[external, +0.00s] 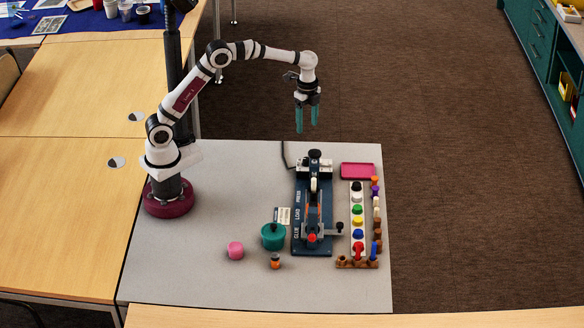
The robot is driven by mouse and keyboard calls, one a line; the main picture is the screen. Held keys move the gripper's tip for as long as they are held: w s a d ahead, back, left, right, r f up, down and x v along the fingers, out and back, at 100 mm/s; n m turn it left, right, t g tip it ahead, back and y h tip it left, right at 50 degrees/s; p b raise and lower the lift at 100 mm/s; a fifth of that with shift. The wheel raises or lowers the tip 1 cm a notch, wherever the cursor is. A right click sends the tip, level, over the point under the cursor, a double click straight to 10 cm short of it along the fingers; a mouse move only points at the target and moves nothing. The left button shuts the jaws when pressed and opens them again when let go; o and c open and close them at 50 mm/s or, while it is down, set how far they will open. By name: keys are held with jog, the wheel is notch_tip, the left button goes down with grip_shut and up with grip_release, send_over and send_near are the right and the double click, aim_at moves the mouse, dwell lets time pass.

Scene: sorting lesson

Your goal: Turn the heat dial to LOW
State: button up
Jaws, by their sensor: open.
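No part is clearly readable as the heat dial, and no LOW mark can be made out at this size. A dark blue press device (300,240) stands upright on the grey table, with lettering along its left side, a black knob (314,154) at its far end and a red part (311,238) near its front. A teal round pot (273,238) stands left of it, with a small label card (283,216) behind. My gripper (306,127) is open and empty, fingers pointing down, high above the table and apart from everything.
A white strip with several coloured knobs (357,209) and a wooden rack with coloured pieces (376,228) stand right of the device. A magenta tray (358,170) lies behind them. The table's left front is clear.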

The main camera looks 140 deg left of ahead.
aim_at(306, 159)
notch_tip(306, 159, down, 14)
jog(key=shift+r, duration=0.2)
jog(key=shift+c, duration=0.3)
grip_shut()
